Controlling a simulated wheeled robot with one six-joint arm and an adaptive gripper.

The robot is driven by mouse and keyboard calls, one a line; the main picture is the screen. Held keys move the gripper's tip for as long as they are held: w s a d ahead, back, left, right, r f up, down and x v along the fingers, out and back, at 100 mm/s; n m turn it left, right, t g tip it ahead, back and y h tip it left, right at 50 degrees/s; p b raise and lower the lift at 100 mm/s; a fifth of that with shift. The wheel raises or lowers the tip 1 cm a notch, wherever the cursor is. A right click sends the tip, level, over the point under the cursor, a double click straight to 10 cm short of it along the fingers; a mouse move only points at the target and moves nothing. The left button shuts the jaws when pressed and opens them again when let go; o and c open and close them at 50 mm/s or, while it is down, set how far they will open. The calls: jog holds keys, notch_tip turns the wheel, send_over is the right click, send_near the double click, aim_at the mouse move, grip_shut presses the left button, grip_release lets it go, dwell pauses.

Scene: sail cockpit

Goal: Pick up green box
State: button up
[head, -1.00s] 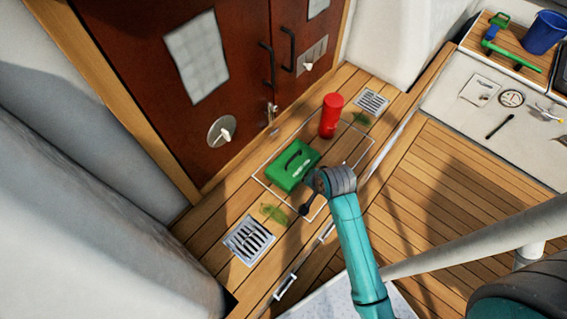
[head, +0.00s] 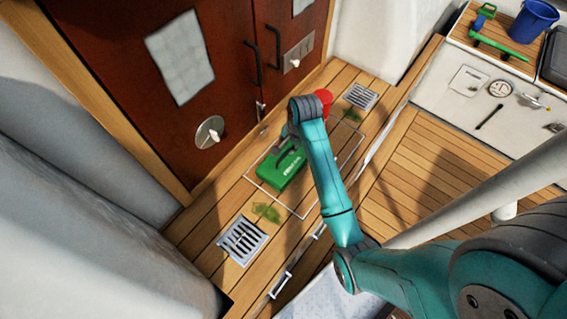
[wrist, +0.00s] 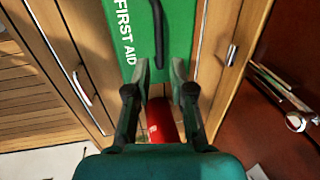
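The green box (head: 280,171) stands on the wooden floor in front of the dark red doors, inside a thin pale rectangular outline. In the wrist view the green box (wrist: 176,18) bears the words FIRST AID and has a dark handle (wrist: 158,35) on it. My gripper (wrist: 161,70) is open, with its two fingers apart at the box's near edge in that view. The handle's end lies just ahead, between the lines of the fingers. Whether the fingers touch the box I cannot tell. In the head view my arm's end covers the box's upper right part.
A red cylinder (head: 325,97) stands just beyond the box, partly hidden by my arm; it also shows between the fingers in the wrist view (wrist: 160,122). Floor grates (head: 242,241) (head: 361,96) lie on either side. The doors (head: 195,75) rise close behind. A white pole (head: 445,222) crosses the right foreground.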

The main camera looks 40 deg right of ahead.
aim_at(285, 154)
jog(key=shift+w+a+f, duration=0.15)
jog(key=shift+a+f, duration=0.05)
jog(key=shift+f, duration=0.75)
jog(key=shift+w+a+f, duration=0.15)
jog(key=shift+f, duration=0.85)
jog(key=shift+w+a+f, duration=0.15)
jog(key=shift+a+f, duration=0.05)
jog(key=shift+f, duration=0.75)
grip_shut()
